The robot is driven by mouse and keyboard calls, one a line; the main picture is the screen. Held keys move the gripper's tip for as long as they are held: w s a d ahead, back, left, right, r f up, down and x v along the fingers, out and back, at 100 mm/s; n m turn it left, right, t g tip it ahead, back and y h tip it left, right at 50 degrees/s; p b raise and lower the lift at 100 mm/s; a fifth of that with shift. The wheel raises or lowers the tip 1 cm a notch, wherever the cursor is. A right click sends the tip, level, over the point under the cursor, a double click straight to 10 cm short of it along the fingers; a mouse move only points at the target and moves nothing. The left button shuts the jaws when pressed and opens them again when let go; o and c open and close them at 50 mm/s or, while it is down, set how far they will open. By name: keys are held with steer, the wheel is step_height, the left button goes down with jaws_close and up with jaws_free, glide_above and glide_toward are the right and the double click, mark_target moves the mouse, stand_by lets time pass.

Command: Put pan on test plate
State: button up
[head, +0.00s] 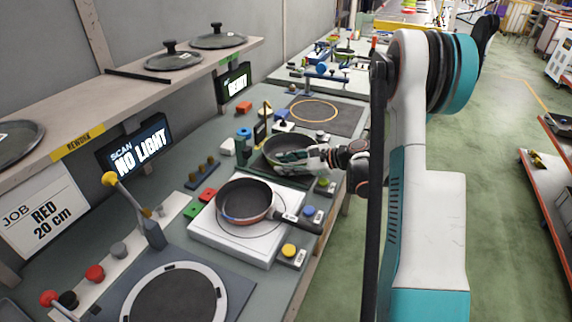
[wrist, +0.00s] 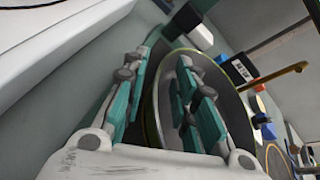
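A dark pan with a yellow-green rim (head: 287,146) sits on a station in the middle of the bench; it also shows in the wrist view (wrist: 160,95). My gripper (head: 298,157) is at this pan's near right side. In the wrist view its teal-padded fingers (wrist: 165,100) stand apart, with the pan's rim between them and a gap showing beside it. A second pan, with reddish sides (head: 243,200), lies on a white square plate (head: 205,236), its dark handle pointing right. I cannot tell for sure which surface is the test plate.
A grey mat with an orange ring (head: 345,130) lies beyond the green-rimmed pan. A dark round plate with a pale ring (head: 172,299) is nearest. A shelf (head: 120,100) with lids overhangs the left.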

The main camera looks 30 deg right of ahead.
steer(key=shift+r, duration=0.1)
steer(key=shift+s+d+r, duration=0.15)
steer(key=shift+d, duration=0.05)
steer(key=p+v, duration=0.4)
steer(key=v, duration=0.7)
steer(key=shift+s+d+r, duration=0.1)
steer(key=shift+s, duration=0.1)
steer(key=shift+o, duration=0.5)
stand_by(1.0)
